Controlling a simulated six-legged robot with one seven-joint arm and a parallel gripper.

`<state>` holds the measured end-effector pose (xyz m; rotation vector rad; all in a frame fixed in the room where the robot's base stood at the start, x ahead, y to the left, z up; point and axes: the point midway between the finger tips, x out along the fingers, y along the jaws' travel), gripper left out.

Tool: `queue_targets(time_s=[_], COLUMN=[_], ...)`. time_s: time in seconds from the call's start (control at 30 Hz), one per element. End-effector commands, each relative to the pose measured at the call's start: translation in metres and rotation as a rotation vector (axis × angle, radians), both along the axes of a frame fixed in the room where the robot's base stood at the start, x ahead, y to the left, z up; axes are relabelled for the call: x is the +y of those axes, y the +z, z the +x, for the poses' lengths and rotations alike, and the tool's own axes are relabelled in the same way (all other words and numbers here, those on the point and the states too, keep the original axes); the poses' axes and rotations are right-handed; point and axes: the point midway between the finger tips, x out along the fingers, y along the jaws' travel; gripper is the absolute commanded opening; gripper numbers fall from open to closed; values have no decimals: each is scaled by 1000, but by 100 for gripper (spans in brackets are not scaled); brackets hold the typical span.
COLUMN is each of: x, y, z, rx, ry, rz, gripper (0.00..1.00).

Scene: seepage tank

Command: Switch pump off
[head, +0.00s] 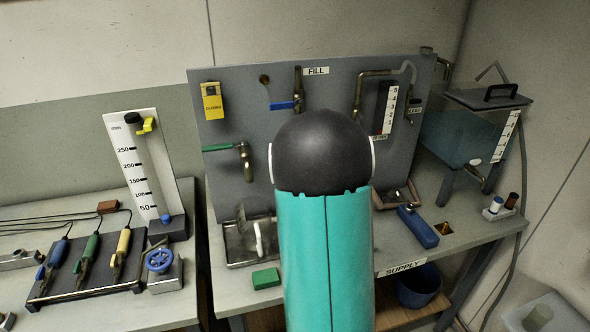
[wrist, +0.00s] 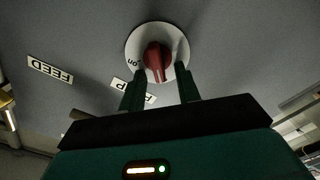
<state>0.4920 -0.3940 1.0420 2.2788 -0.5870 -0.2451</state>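In the wrist view, a red knob (wrist: 157,62) sits on a round white dial (wrist: 143,34) on a grey panel. The word "on" shows at the dial's left edge. My gripper (wrist: 160,75) is open. Its two dark green fingers stand on either side of the knob, with some space seen at the right; whether either finger touches it I cannot tell. A white label (wrist: 133,90), partly covered by the left finger, shows a letter P. In the head view my arm hides the gripper and the knob.
A FEED label (wrist: 50,69) is left of the dial. In the head view, the grey panel (head: 240,92) carries pipes, a blue-handled FILL valve (head: 282,105) and a green-handled valve (head: 219,147). A glass tank (head: 463,137) stands right. A green block (head: 266,278) lies near the bench's front.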

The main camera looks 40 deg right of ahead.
Motion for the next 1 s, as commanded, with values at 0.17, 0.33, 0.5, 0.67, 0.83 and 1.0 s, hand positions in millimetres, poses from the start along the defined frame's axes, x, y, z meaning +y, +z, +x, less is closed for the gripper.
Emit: queue_targets(time_s=[0.17,0.33,0.5,0.67,0.83,1.0], x=[0,0,1,13,24,38], y=[0,8,36,56,78,96], z=[0,0,0,-16,-30,-46], rx=[1,-1,-4,-2,-3,-2], ry=[0,0,1,0,0,1], rz=[2,-1,-2,-1,0,0], gripper=[33,33,33,33,33,33])
